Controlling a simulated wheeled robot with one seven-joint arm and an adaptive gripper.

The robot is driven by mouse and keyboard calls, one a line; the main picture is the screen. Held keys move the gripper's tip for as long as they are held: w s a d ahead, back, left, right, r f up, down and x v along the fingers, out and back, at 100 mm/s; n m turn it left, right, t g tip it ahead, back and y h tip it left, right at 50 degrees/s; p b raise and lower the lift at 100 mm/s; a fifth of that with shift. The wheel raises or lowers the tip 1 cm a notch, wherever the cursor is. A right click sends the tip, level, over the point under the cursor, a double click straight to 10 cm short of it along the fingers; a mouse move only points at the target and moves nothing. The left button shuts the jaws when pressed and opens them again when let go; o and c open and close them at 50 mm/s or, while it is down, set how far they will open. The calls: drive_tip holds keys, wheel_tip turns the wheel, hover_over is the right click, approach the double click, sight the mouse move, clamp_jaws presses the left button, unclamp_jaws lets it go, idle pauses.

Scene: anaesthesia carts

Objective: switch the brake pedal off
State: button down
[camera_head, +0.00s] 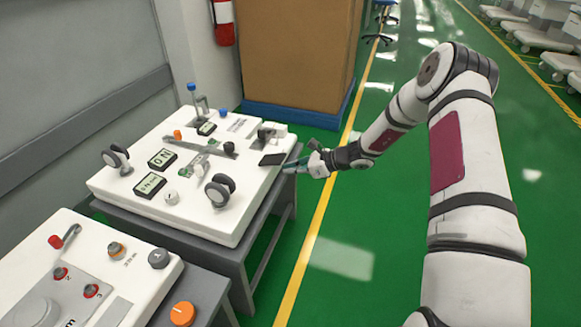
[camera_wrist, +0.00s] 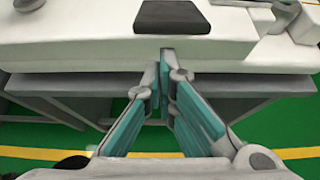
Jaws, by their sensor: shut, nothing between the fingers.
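A dark flat pad (camera_head: 272,159), which looks like the brake pedal, sits at the right edge of the white panel (camera_head: 232,232). In the wrist view the pad (camera_wrist: 172,17) is at the top centre, just beyond my fingertips. I cannot tell from its look whether it is on or off. My gripper (camera_head: 292,166) is at the panel's right edge, beside the pad. In the wrist view my gripper (camera_wrist: 166,62) has its teal fingertips together with nothing between them, below the pad. I cannot tell whether they touch the panel edge.
The panel carries caster wheels (camera_head: 219,190), small displays (camera_head: 161,159) and levers, and stands on a grey table (camera_head: 262,247). A second white panel (camera_head: 140,284) with knobs is at the front left. A large brown box (camera_head: 297,50) stands behind.

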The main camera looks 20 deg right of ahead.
drive_tip(key=shift+r+g+h+p, duration=0.3)
drive_tip(key=shift+r+h+p, duration=0.2)
drive_tip(key=shift+r+p, duration=0.4)
drive_tip(key=shift+r, duration=0.15)
wheel_tip(320, 180, down, 4)
drive_tip(key=d+b, duration=0.1)
drive_tip(key=b, duration=0.2)
drive_tip(key=p+v, duration=0.2)
drive_tip(key=v, duration=0.8)
drive_tip(key=shift+s+r+p, duration=0.3)
drive_tip(key=shift+a, duration=0.1)
